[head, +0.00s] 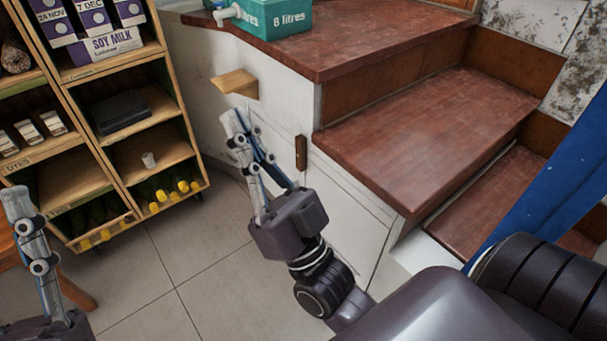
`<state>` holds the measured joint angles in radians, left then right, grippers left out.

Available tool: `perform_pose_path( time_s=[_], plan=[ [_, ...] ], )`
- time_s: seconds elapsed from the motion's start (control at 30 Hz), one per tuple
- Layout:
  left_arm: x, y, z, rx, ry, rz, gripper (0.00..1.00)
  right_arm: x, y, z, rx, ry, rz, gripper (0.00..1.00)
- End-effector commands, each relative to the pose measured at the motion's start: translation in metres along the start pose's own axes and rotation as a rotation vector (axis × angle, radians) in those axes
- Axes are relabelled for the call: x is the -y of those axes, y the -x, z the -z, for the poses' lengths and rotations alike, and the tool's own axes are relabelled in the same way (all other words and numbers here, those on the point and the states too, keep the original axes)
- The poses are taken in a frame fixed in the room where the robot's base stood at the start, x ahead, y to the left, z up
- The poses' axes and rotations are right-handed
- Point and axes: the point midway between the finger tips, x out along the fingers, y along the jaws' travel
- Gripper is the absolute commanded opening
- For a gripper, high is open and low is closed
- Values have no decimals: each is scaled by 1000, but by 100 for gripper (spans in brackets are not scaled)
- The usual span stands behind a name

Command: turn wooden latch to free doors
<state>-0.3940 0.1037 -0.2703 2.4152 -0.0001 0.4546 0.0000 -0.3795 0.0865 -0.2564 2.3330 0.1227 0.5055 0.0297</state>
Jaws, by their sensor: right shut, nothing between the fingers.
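A small dark brown wooden latch (300,152) stands upright on the white panelling under the stairs, near the seams of the white doors (345,205). My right gripper (238,118) is shut and empty. Its fingers point up and away, in front of the white panelling, to the left of the latch. I see a gap between its fingers and the latch in the picture; the depth between them is hard to judge. My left gripper (17,205) shows only partly at the lower left edge, away from the doors, and its opening cannot be made out.
Reddish-brown stair treads (420,130) rise at the right, with a green 8-litre box (275,17) on the top one. A light wooden block (235,84) juts from the white wall. A wooden shelf unit (165,100) stands left. Tiled floor (200,270) is open in front.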

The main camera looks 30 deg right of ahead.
Motion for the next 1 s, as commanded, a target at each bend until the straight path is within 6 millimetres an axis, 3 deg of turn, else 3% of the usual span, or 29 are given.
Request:
perform_pose_path(
  time_s=[0.17, 0.27, 0.4, 0.5, 0.6, 0.7, 0.8, 1.0],
  plan=[
    [1, -2, -9, 43, -3, 1, 40, -75, 34, -73, 32, -303, -258, 0],
    [2, -2, -16, 73, -7, 2, 40, -125, 71, -119, 22, -475, -460, 0],
    [4, -2, -25, 112, -12, 5, 40, -185, 140, -176, -21, -655, -751, 0],
    [6, -1, -30, 136, -15, 7, 40, -213, 190, -206, -62, -735, -929, 0],
    [6, 0, -35, 157, -15, 8, 40, -230, 230, -225, -98, -779, -1061, 0],
    [6, 1, -37, 167, -14, 8, 40, -237, 254, -235, -122, -801, -1138, 0],
    [6, 2, -38, 174, -14, 9, 40, -240, 265, -239, -133, -809, -1171, 0],
    [6, 3, -39, 178, -12, 9, 40, -240, 265, -239, -134, -810, -1173, 0]
  ],
)
